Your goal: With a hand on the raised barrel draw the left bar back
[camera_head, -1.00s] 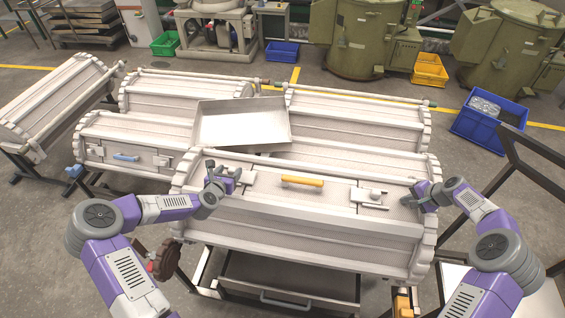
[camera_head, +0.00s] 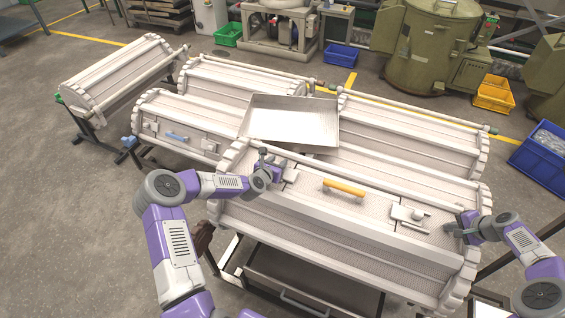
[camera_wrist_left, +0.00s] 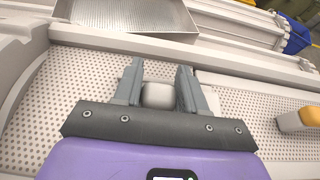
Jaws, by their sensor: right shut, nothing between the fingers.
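The raised barrel, a white perforated drum (camera_head: 330,222) with a yellow handle (camera_head: 343,187), lies in front of me in the head view. My left gripper (camera_head: 270,158) is at the left end of its lid, by the left bar's latch (camera_head: 291,175). In the left wrist view my left gripper's fingers (camera_wrist_left: 158,82) stand either side of a pale block (camera_wrist_left: 158,95), seemingly part of the left bar. Whether they press on it I cannot tell. My right gripper (camera_head: 458,225) is shut and empty at the barrel's right end, beside the right latch (camera_head: 408,215); contact is unclear.
A metal tray (camera_head: 288,141) rests on the barrels behind, close to my left gripper. A barrel with a blue handle (camera_head: 177,136) lies at the left. A drawer (camera_head: 290,287) is under the raised barrel. Floor is open at the left.

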